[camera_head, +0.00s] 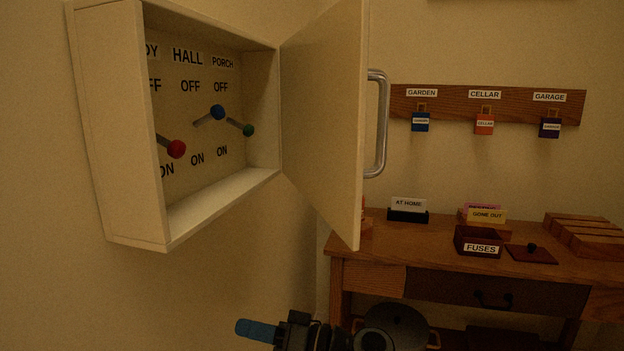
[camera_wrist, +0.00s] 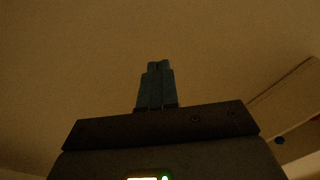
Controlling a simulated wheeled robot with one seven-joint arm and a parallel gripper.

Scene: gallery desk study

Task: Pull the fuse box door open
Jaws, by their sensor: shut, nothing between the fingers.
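The fuse box (camera_head: 118,130) is on the wall at the left of the head view. Its door (camera_head: 322,110) stands wide open, swung out to the right, with a metal bar handle (camera_head: 382,125) on its outer face. Inside are switches with red, blue and green knobs under labels. My gripper (camera_head: 240,327) is low in the head view, below the box and door, apart from both and pointing left. Its blue fingers (camera_wrist: 156,85) are shut and empty in the wrist view. A pale panel edge (camera_wrist: 290,105), likely part of the box, shows at the right there.
A wooden desk (camera_head: 400,250) stands at the right with a FUSES box (camera_head: 478,241), a lid (camera_head: 531,254), card holders and wooden blocks (camera_head: 585,235). A key rack (camera_head: 450,104) with several tags hangs above. A dark round pan-like thing (camera_head: 400,328) is under the desk.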

